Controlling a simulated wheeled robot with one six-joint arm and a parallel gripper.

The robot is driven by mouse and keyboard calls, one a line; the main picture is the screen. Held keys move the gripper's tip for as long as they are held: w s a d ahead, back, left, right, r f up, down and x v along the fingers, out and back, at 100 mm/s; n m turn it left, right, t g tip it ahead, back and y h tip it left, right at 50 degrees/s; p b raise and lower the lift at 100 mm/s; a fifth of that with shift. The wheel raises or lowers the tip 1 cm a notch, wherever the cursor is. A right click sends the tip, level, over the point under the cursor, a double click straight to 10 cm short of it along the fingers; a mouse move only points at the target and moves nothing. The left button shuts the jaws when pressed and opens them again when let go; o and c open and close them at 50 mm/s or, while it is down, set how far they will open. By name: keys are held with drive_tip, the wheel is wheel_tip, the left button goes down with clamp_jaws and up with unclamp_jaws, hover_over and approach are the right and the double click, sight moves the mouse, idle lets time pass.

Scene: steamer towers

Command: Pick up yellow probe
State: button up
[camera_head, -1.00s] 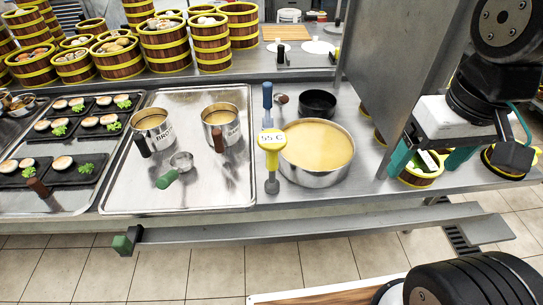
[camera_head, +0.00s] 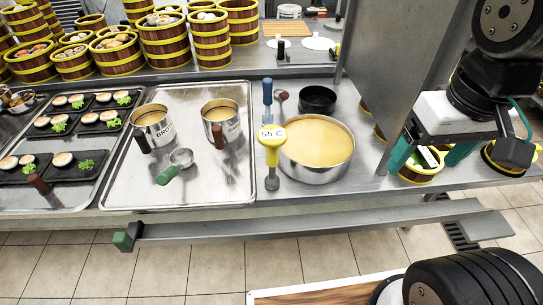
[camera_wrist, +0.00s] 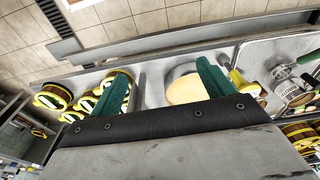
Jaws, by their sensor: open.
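The yellow probe (camera_head: 272,137) has a yellow head with a display reading about 55 C. It stands upright at the left side of a wide steel pot (camera_head: 317,172) of yellow soup, with a grey foot below its head. In the wrist view, part of the yellow probe (camera_wrist: 238,80) shows just right of the right finger. My gripper (camera_head: 432,154) is at the right, beyond the metal partition from the probe. Its two teal fingers are wide apart and empty, also in the wrist view (camera_wrist: 163,85).
A metal partition (camera_head: 402,75) stands between pot and arm. A blue-handled tool (camera_head: 267,92) and black bowl (camera_head: 318,99) are behind the probe. A tray (camera_head: 230,188) with two soup jugs and a green-handled ladle (camera_head: 172,172) lies left. A steamer (camera_head: 420,173) sits under my gripper.

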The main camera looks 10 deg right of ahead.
drive_tip(key=shift+o, duration=0.5)
drive_tip(key=n+g, duration=0.2)
drive_tip(key=n, duration=0.2)
approach(272, 145)
drive_tip(key=s+d+f, duration=0.2)
drive_tip(key=d+f, duration=0.2)
drive_tip(key=f, duration=0.1)
drive_tip(key=shift+m+t, duration=0.3)
drive_tip(key=shift+m, duration=0.3)
drive_tip(key=w+a, duration=0.4)
drive_tip(key=w, duration=0.1)
drive_tip(key=shift+w+a+f, duration=0.2)
drive_tip(key=shift+a+f, duration=0.1)
drive_tip(key=shift+f, duration=0.05)
drive_tip(key=f, duration=0.5)
drive_tip(key=d+f, duration=0.1)
drive_tip(key=f, duration=0.1)
drive_tip(key=shift+s+f, duration=0.25)
drive_tip(key=shift+f, duration=0.1)
drive_tip(key=shift+c, duration=0.4)
